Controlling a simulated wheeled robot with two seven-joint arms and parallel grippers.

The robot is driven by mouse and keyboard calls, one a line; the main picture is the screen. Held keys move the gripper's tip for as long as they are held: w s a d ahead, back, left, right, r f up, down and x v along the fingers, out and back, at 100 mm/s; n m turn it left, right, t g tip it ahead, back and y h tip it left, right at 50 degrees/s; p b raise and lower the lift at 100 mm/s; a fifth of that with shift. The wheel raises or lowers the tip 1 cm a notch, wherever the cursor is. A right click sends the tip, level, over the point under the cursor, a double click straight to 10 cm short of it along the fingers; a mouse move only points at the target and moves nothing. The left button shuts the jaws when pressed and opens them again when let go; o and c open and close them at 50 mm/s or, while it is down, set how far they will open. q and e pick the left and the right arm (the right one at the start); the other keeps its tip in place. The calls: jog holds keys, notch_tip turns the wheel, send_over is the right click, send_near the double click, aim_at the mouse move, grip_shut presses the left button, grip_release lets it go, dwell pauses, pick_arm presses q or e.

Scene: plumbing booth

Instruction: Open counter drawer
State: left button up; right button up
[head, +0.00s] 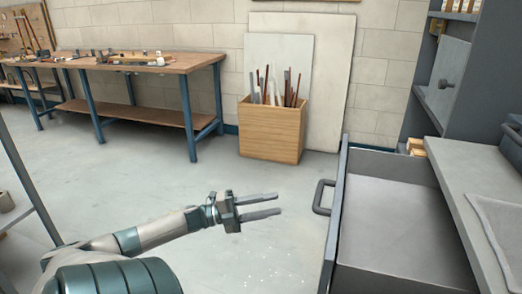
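The counter drawer (400,215) is at the right of the head view. It is pulled out from under the grey counter (470,190), and its visible inside looks empty. Its dark front panel carries a loop handle (322,197) on the side facing left. My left gripper (277,205) is to the left of the handle, clear of it in the picture. Its two fingers are apart with nothing between them, pointing right towards the drawer front. My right gripper does not show.
A wooden box (272,132) with several rods stands by the back wall, before leaning pale boards (327,60). A workbench (130,65) is at the back left. A grey cabinet (450,65) rises behind the counter. The floor between is clear.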

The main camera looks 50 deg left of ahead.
pick_arm(q)
jog(key=shift+v, duration=1.15)
jog(key=s+d+f+n+g+y, duration=0.2)
jog(key=d+f+n+y, duration=0.3)
jog(key=d+f+n, duration=0.45)
jog(key=s+d+f+n+g+y, duration=0.15)
jog(key=d+f+n+y, duration=0.45)
jog(key=f, duration=0.6)
jog(key=s+d+f+n+g+h, duration=0.1)
jog(key=s+d+n+g, duration=0.1)
jog(key=s+d, duration=0.45)
jog(key=s+d+f+n+g+h, duration=0.1)
jog(key=s+d+n+g, duration=0.15)
jog(key=d, duration=0.75)
jog(key=s+d+f+n+g+h, duration=0.1)
jog(key=s+d+g, duration=0.2)
jog(key=s+d, duration=0.35)
notch_tip(320, 180, down, 18)
jog(key=a+y+p, duration=0.1)
jog(key=a+p, duration=0.1)
jog(key=p, duration=1.3)
jog(key=shift+s+r+y, duration=0.25)
jog(key=shift+s+y, duration=0.05)
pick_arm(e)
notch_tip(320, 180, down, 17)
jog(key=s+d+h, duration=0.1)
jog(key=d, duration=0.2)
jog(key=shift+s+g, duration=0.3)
